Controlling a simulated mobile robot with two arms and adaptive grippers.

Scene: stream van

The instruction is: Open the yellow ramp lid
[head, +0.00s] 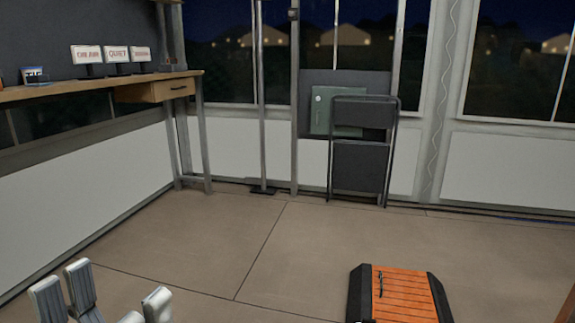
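A ramp-like box (402,297) lies on the floor at the lower right of the head view. Its lid is of orange slats between black sloping sides, and it looks shut. A small dark handle (380,284) sits near the lid's left side. The near end of the box is cut off by the picture's bottom edge. My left gripper (106,300) is at the bottom left, its grey fingers spread apart with nothing seen between them. It is well to the left of the box and apart from it. My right gripper is not clearly in view.
A wooden desk (90,92) with a drawer and small signs runs along the left wall. A folded black chair (361,150) leans at the back wall near a thin upright pole (261,120). The brown floor (235,250) between my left gripper and the box is clear.

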